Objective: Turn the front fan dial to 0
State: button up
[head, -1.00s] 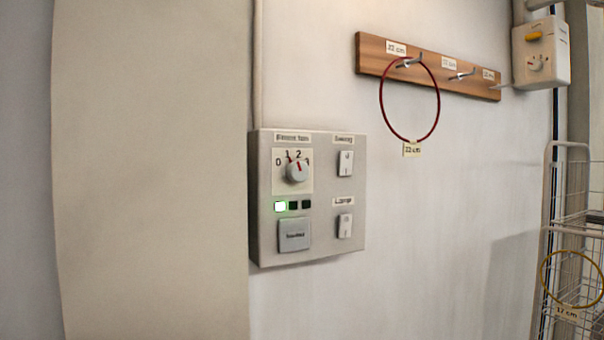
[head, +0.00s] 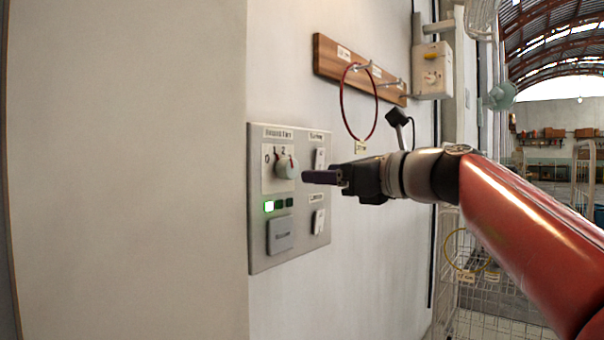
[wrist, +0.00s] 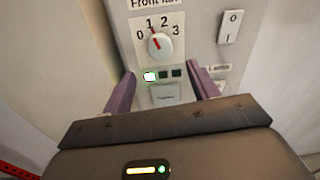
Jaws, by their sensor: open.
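The front fan dial (wrist: 159,45) is a round white knob with red marks, on a scale from 0 to 3 under a "Front fan" label. Its red pointer points at about 1. In the head view the dial (head: 287,167) sits high on the left of a grey wall panel (head: 259,238). The first of the small lights (wrist: 150,76) below it glows green. My gripper (head: 308,177) is open and empty, just right of the dial in the head view. In the wrist view my gripper (wrist: 163,88) has its fingers apart, below the dial and not touching it.
Two white rocker switches, upper (wrist: 230,27) and lower (head: 318,222), and a grey button (head: 280,236) share the panel. A red ring (head: 342,110) hangs from a wooden hook rail (head: 328,62). Another control box (head: 432,72) and a wire rack (head: 478,295) stand farther right.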

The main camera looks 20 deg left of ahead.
aim_at(293, 168)
jog(key=x, duration=0.2)
jog(key=p+x, duration=0.1)
jog(key=x, duration=0.2)
jog(key=p+x, duration=0.1)
jog(key=x, duration=0.1)
jog(key=shift+w+a+r, duration=0.15)
jog(key=shift+a+r, duration=0.2)
jog(key=c, duration=1)
